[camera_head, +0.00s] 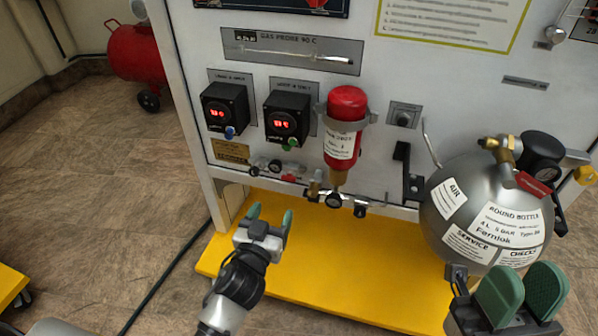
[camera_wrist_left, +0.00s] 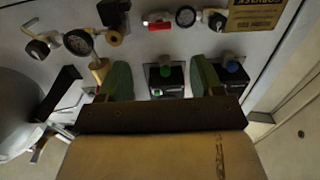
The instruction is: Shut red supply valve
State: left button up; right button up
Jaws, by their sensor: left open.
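A small valve with a red handle (camera_head: 290,178) sits on the lower edge of the white panel, left of the red bottle. It also shows in the left wrist view (camera_wrist_left: 158,26) between gauges, with the panel upside down. My left gripper (camera_head: 270,214) is open and empty, below and a little left of this valve and apart from it. Its green fingers frame a clear gap in the left wrist view (camera_wrist_left: 163,85). Another red lever or tag (camera_head: 533,184) is by the gauge of the round bottle. My right gripper (camera_head: 522,292) is open and empty at the lower right.
A red bottle (camera_head: 345,105) is clamped to the panel. A silver round bottle (camera_head: 480,210) stands at the right, near my right gripper. Two black display boxes (camera_head: 225,105) with knobs are above the valve row. A yellow platform (camera_head: 330,280) lies below.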

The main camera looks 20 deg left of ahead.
aim_at(288, 180)
pick_arm(q)
jog(key=w+b, duration=0.2)
jog(key=w, duration=0.8)
jog(key=shift+w+d, duration=0.15)
jog(key=shift+w, duration=0.05)
jog(key=c, duration=0.9)
